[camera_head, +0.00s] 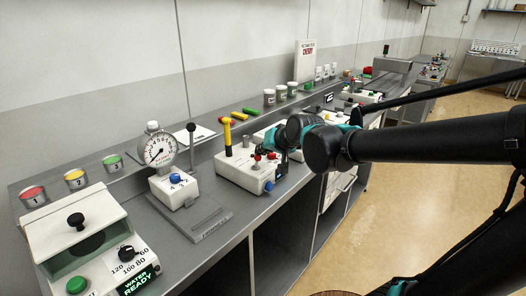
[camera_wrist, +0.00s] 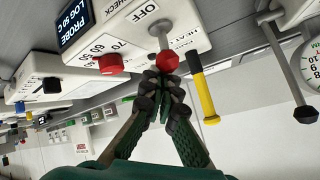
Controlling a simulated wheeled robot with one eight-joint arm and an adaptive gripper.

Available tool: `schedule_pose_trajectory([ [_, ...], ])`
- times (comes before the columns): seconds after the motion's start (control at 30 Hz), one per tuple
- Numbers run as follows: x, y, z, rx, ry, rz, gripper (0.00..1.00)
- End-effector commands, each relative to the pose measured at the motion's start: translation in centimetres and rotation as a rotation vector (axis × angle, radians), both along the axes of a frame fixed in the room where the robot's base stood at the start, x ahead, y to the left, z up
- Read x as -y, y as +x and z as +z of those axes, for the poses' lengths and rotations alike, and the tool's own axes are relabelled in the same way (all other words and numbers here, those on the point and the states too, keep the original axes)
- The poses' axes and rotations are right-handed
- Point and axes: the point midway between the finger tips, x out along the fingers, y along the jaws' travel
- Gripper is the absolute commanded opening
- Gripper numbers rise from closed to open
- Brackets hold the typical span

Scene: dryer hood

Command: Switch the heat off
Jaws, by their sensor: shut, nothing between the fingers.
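The white control box with the heat switch (camera_wrist: 168,60) fills the top of the wrist view. The switch is a short metal lever with a red ball end, beside the labels OFF and HEAT. My gripper (camera_wrist: 165,82) is shut and empty, with its fingertips at the red ball, touching or nearly touching it; I cannot tell which. The lever leans from its pivot near OFF toward my fingertips. In the head view the box (camera_head: 232,172) stands on the bench with my gripper (camera_head: 276,140) over its right side.
A yellow and black handle (camera_wrist: 203,95) sticks out close beside the red ball. A red dial knob (camera_wrist: 110,64) and a PROBE display (camera_wrist: 82,20) lie on the other side. A gauge stand (camera_head: 160,150) stands left of the box in the head view.

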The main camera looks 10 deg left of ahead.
Motion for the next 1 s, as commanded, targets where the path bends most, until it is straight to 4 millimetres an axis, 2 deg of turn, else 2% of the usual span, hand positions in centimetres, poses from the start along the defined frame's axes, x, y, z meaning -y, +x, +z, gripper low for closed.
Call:
schedule_pose_trajectory([
  [0.37,-0.2,-0.2,-0.2,-0.009,-0.003,0.005,0.00],
  [0.67,-1.3,3.0,1.7,-0.003,0.000,-0.001,0.00],
  [1.0,1.0,0.6,4.1,-0.001,0.000,-0.002,0.00],
])
